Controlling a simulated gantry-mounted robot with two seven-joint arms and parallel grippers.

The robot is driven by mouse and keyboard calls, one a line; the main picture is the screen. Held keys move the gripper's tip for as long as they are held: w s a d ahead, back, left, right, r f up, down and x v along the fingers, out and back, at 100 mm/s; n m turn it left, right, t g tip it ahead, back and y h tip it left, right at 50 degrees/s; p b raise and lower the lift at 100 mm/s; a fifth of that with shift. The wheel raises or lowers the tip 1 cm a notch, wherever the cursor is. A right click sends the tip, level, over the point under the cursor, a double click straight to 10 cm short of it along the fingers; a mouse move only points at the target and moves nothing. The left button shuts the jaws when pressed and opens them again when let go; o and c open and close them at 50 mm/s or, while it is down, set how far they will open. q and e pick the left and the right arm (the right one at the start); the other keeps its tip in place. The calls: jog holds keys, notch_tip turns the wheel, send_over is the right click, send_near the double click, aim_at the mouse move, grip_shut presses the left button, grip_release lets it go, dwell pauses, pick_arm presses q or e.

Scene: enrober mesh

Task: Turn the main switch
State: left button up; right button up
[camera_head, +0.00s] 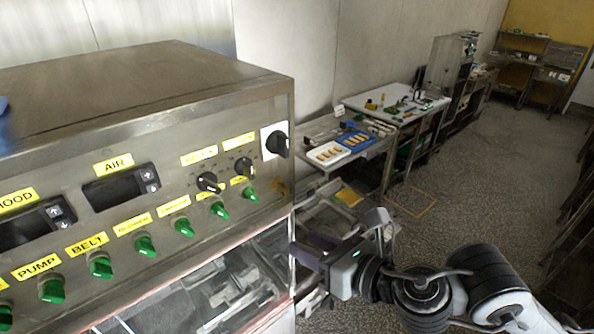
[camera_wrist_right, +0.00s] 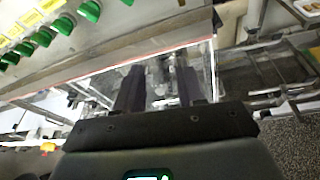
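The control panel (camera_head: 110,200) fills the left of the head view. A large black rotary switch (camera_head: 278,143) on a white plate sits at its right end; it looks like the main switch, but I can read no label on it. My right gripper (camera_head: 312,248) is below and to the right of this switch, apart from it. In the right wrist view the two dark fingers (camera_wrist_right: 160,88) stand apart with nothing between them, in front of the clear window below the panel. The black switch is not seen in that view. My left gripper is out of view.
Several green knobs (camera_head: 145,246) run along the panel, with two smaller black knobs (camera_head: 208,182) near the right and displays (camera_head: 112,189) above. Beyond stand a table with trays (camera_head: 328,153) and a white worktop (camera_head: 395,103). The floor (camera_head: 470,190) at right is open.

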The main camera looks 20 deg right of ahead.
aim_at(287, 150)
jog(key=d+r+n+t+b, duration=0.1)
jog(key=d+r+t, duration=0.3)
jog(key=r, duration=0.9)
jog(key=shift+h, duration=0.4)
jog(key=x, duration=1.1)
jog(key=shift+a+f, duration=0.15)
jog(key=shift+f, duration=0.1)
grip_shut()
